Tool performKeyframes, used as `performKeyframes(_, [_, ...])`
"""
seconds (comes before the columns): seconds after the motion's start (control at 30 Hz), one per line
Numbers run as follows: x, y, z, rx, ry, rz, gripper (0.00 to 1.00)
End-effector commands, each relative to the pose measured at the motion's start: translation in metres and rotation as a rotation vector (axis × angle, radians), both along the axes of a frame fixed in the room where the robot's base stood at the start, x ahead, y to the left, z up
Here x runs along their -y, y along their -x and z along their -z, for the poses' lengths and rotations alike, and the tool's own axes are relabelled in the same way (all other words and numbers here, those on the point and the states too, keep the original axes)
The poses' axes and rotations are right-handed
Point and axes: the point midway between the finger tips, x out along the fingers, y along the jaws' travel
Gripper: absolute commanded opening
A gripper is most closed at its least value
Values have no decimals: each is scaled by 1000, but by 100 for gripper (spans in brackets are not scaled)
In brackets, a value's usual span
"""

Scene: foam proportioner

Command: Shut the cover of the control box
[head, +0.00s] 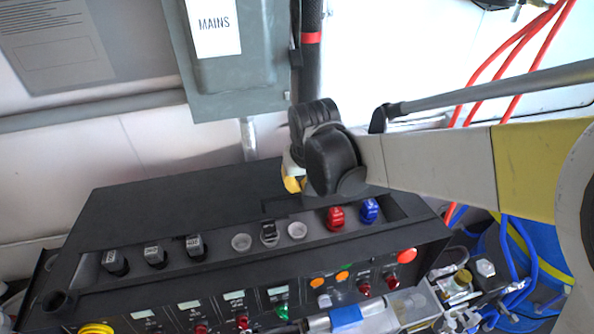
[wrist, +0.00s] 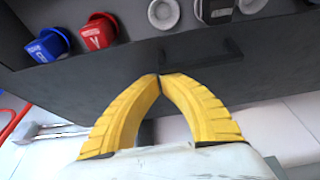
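The control box (head: 250,265) is a black console below centre in the head view. A row of knobs lies uncovered in its recess. A black panel (head: 170,215), which looks like its cover, lies behind the knobs. A thin dark handle (wrist: 195,62) stands on the panel in the wrist view. My gripper (head: 293,184) is over the panel's right part, partly hidden by my wrist. In the wrist view its yellow fingers (wrist: 158,77) meet at the tips with nothing visible between them. The tips are close to the handle's left end; I cannot tell whether they touch.
Red (head: 335,218) and blue (head: 369,210) knobs stand in the recess, right of a black switch (head: 269,232). A grey MAINS box (head: 235,65) hangs on the wall behind. Pipes, fittings and blue hoses (head: 515,265) crowd the right side.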

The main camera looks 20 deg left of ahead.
Motion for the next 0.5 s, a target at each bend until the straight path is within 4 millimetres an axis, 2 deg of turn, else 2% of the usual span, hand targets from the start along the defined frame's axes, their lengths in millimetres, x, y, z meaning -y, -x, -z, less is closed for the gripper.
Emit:
performKeyframes(0.03, [7, 13, -2, -1, 1, -1, 0])
performKeyframes(0.2, [26, 48, -10, -1, 1, -2, 0])
performKeyframes(0.3, [35, 64, -14, -1, 1, -1, 0])
performKeyframes(0.5, [46, 84, -17, -1, 0, 0, 0])
